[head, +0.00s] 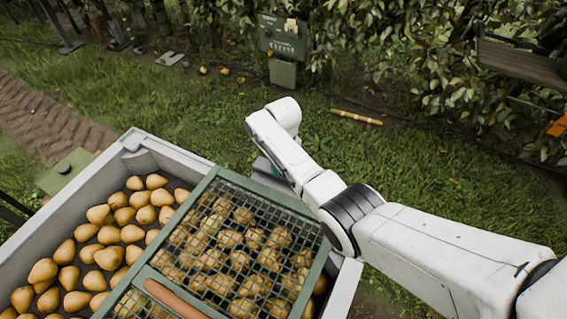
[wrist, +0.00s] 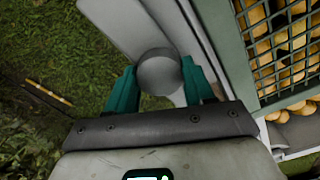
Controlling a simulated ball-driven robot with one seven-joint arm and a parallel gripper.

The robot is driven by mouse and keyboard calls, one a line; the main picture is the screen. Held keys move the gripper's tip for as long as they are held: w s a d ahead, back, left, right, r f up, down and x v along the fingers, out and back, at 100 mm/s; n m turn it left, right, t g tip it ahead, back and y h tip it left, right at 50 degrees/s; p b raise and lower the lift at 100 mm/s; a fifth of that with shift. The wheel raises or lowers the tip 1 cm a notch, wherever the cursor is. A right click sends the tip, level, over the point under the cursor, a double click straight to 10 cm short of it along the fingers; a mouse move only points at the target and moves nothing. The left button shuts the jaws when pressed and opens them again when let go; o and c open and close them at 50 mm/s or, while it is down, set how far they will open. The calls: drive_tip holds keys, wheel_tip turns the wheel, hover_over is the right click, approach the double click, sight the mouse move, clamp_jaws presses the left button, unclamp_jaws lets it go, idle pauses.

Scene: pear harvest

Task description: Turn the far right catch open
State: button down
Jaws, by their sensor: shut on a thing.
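The far right catch shows in the wrist view as a round grey knob (wrist: 158,76) beside the pale crate wall. My gripper (wrist: 158,66) has its teal fingers on both sides of the knob and is shut on it. A pale grey flat piece (wrist: 112,22) runs up and left from the knob. In the head view my white arm hides most of the catch and the gripper, at the crate's far right corner. The green-framed mesh lid (head: 213,176) lies over the right part of the crate (head: 160,146). I cannot tell how far the catch is turned.
Pears (head: 110,258) fill the open left part of the crate, and more lie under the mesh. A brown handle (head: 172,299) crosses the lid. A green sign box (head: 283,36) stands beyond, before the bushes. The grass (head: 400,150) behind the crate is mostly free.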

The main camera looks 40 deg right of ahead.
idle(0.5)
drive_tip(key=shift+c, duration=2.1)
unclamp_jaws()
wheel_tip(320, 180, up, 11)
drive_tip(key=p, duration=0.2)
drive_tip(key=shift+f, duration=0.1)
